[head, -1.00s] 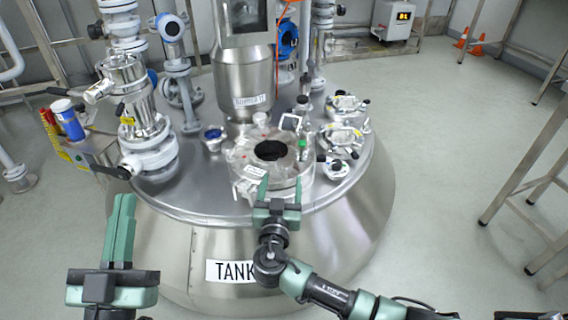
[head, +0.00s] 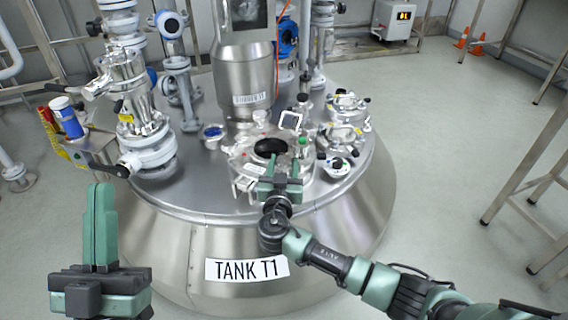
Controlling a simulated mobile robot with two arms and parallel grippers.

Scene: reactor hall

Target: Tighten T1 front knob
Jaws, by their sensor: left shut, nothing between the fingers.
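Tank T1 (head: 340,225) is a large steel vessel with a "TANK T1" label (head: 246,269) on its front. Its round hatch (head: 240,160) with a dark opening sits on the lid. My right gripper (head: 282,168) is at the front edge of the hatch, fingers pointing away from me and apart. The front knob cannot be made out; the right gripper covers that part of the rim. I cannot tell whether a finger touches anything. My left gripper (head: 100,190) is shut and empty, at the lower left, in front of the tank and away from the hatch.
A steel column (head: 243,75) rises behind the hatch. Small ports (head: 341,137) are at right. A metal frame stands far right; the floor between is clear.

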